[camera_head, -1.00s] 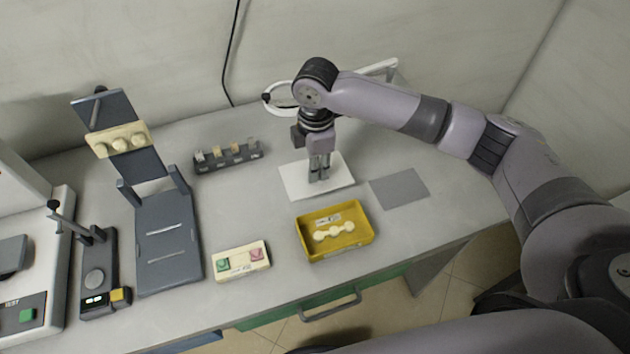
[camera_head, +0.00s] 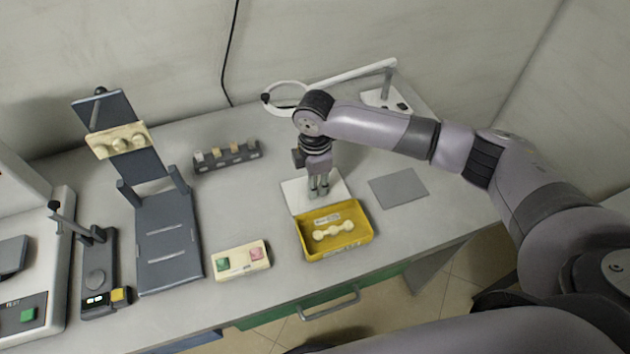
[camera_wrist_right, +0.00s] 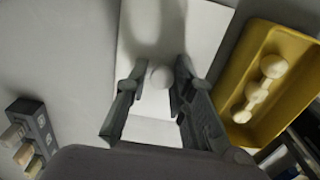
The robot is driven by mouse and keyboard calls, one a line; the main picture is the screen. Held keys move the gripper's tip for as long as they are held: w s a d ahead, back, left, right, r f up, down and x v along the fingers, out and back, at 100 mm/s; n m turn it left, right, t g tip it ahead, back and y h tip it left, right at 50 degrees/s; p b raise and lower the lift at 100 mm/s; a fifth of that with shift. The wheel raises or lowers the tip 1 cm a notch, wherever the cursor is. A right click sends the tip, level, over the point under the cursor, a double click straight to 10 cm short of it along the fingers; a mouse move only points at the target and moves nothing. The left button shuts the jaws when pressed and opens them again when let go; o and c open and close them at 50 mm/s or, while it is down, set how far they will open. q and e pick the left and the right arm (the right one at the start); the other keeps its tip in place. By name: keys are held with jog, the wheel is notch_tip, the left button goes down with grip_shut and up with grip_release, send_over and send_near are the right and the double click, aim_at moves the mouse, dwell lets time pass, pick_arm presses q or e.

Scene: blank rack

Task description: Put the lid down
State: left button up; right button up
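The lid, a white square plate (camera_head: 294,194) with a round knob, is just behind the yellow tray (camera_head: 368,233) in the head view. In the right wrist view the lid (camera_wrist_right: 212,25) lies beneath my fingers, its pale knob (camera_wrist_right: 159,76) between the fingertips. A flat grey square (camera_head: 399,188) lies bare to the right. My left gripper is not in view.
The tray holds a pale knobbed piece (camera_head: 333,231). To the left are a two-button box (camera_head: 241,261), a small dark rack (camera_head: 228,157), and a dark stand with a raised panel (camera_head: 168,240). A ring lamp (camera_head: 287,95) stands behind my arm.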

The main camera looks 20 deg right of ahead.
jog(key=shift+o, duration=1.2)
jog(key=shift+r, duration=0.1)
notch_tip(320, 180, up, 12)
jog(key=b, duration=0.1)
